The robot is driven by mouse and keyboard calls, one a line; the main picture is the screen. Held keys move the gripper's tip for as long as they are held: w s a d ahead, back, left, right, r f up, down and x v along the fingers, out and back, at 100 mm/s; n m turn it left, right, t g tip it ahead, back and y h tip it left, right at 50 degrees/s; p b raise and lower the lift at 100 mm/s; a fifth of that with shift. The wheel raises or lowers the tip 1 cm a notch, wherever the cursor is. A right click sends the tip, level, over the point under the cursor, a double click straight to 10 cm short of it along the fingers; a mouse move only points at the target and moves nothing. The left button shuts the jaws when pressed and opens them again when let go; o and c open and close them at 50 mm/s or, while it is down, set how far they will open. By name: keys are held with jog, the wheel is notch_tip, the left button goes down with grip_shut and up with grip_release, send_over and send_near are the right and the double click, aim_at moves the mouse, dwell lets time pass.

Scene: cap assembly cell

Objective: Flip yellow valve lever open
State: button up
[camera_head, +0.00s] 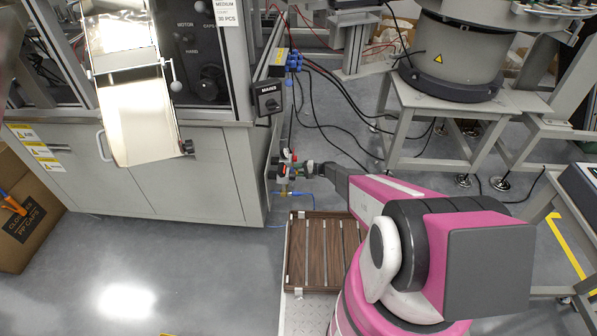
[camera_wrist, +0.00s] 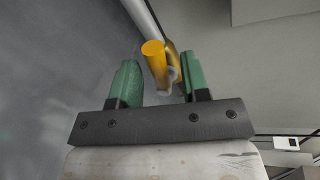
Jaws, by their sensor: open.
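The yellow valve lever (camera_wrist: 155,62) stands out as a short bright-yellow cylinder in the wrist view. It lies between the two green fingers of my gripper (camera_wrist: 161,76), nearer the right finger. A duller gold part sits just behind it, close to the right finger. My gripper is open, with a visible gap between the left finger and the lever. In the head view, my gripper (camera_head: 304,170) reaches left to the small valve assembly (camera_head: 283,171) on the cabinet's right side. The lever itself is too small to make out there.
The grey machine cabinet (camera_head: 215,175) stands left of the valve. Blue and black hoses run around it. A brown slatted tray (camera_head: 297,250) lies below my arm. A white stand (camera_head: 450,105) with a round feeder bowl is at the back right. Floor is open at lower left.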

grip_shut()
jog(key=shift+f+n+t, duration=0.3)
jog(key=shift+n+t, duration=0.2)
jog(key=shift+n, duration=0.8)
grip_release()
jog(key=shift+s, duration=0.1)
jog(key=v, duration=1)
jog(key=shift+d, duration=0.45)
jog(key=shift+f, duration=0.1)
